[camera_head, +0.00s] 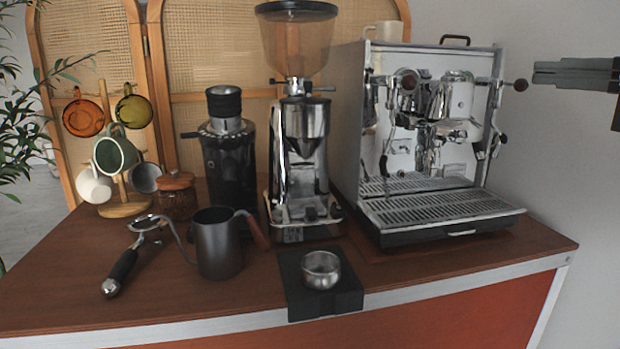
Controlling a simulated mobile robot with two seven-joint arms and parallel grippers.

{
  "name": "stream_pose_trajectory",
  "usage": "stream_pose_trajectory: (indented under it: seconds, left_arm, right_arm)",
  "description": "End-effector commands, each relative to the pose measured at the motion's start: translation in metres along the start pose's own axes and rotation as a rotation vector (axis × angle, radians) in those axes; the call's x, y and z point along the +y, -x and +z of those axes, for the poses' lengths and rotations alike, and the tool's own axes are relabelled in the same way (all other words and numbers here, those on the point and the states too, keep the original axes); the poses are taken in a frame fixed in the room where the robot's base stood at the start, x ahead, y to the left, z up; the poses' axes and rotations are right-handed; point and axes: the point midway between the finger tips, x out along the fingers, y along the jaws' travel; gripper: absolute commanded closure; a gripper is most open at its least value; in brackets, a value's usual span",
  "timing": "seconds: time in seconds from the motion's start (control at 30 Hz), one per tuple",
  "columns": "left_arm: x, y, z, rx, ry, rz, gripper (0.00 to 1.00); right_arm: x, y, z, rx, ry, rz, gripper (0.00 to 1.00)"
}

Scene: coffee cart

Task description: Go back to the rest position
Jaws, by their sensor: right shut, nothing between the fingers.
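My right gripper (575,73) comes in from the right edge at the upper right. Its fingers are shut with nothing between them. It is in front of the grey wall, right of the espresso machine (345,125), and appears apart from the machine's right knob (520,85). Most of my right arm is outside the picture. My left gripper is not in view.
The front right corner is clear.

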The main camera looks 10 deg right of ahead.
Motion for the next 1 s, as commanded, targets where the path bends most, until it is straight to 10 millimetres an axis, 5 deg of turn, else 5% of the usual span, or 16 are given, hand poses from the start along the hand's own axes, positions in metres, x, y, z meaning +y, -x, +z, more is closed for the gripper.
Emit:
stream_pose_trajectory:
  seconds: [0.3,0.53,0.77,1.0]
  left_arm:
    - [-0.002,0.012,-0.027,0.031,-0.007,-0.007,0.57]
    - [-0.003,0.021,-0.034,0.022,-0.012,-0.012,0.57]
    - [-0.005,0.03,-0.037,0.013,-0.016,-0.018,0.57]
    - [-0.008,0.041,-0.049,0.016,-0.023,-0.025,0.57]
  right_arm:
    - [-0.071,-0.061,-0.066,0.491,-0.189,-0.054,1.0]
    - [-0.113,-0.083,-0.086,0.665,-0.501,0.083,1.0]
    - [-0.178,-0.101,-0.068,0.538,-0.868,0.22,1.0]
    - [-0.299,-0.095,-0.048,0.151,-1.208,0.205,1.0]
